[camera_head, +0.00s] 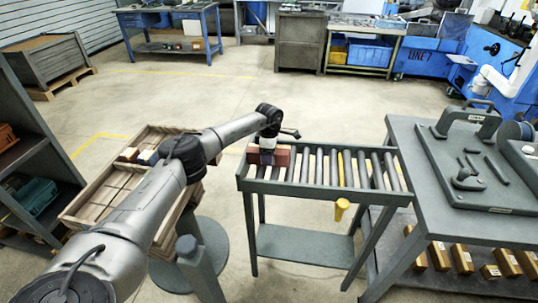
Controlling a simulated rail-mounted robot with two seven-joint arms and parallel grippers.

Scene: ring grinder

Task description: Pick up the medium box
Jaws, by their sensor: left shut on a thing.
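A reddish-brown box (283,158) is at the left end of the grey roller conveyor (318,187). My left gripper (267,152) reaches down over this box from above and is shut on it. The fingertips are small and partly hidden, and I cannot tell whether the box touches the rollers. My right gripper is out of view.
A grey workbench (405,160) with a fixture stands right of the conveyor, with several tan boxes (438,256) on its lower shelf. A yellow-handled item (342,209) hangs at the conveyor's front. A dark shelf (40,140) stands at the far left. The rollers right of the box are clear.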

